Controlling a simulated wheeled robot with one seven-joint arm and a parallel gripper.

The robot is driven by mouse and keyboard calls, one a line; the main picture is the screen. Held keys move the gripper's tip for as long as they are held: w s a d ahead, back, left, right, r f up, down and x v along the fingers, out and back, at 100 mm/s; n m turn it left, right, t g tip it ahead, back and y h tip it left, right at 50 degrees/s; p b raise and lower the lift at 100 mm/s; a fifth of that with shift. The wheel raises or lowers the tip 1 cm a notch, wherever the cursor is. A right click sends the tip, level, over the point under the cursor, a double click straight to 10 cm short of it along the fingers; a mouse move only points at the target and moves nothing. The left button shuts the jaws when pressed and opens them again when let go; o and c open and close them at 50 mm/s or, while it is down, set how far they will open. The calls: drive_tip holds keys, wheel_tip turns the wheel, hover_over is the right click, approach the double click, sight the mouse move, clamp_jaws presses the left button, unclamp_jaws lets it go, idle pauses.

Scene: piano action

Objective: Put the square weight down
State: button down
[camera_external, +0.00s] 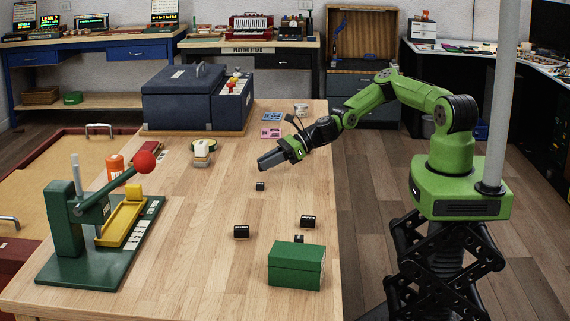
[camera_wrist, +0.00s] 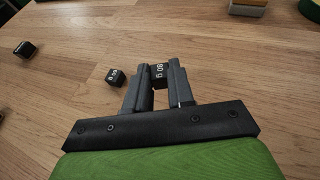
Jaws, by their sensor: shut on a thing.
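My gripper (camera_external: 262,163) is above the wooden table, pointing left and down. In the wrist view its two fingers (camera_wrist: 158,78) are shut on a small dark square weight (camera_wrist: 159,72) with white lettering that looks like "80 g". The fingers hide its sides, and I cannot make it out in the external view. A similar small dark weight (camera_wrist: 116,76) lies on the table left of the fingers. In the external view a small dark weight (camera_external: 260,186) rests on the table below my gripper. I cannot tell the held weight's exact height above the table.
Other dark weights (camera_external: 241,231) (camera_external: 308,221) lie nearer the camera, beside a green box (camera_external: 296,265). A green lever press (camera_external: 85,235) stands at left. A dark blue case (camera_external: 180,110) is at the back. The tabletop around my gripper is mostly bare.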

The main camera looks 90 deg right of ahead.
drive_tip(key=shift+f, duration=1.2)
drive_tip(key=shift+f, duration=0.15)
drive_tip(key=c, duration=1)
unclamp_jaws()
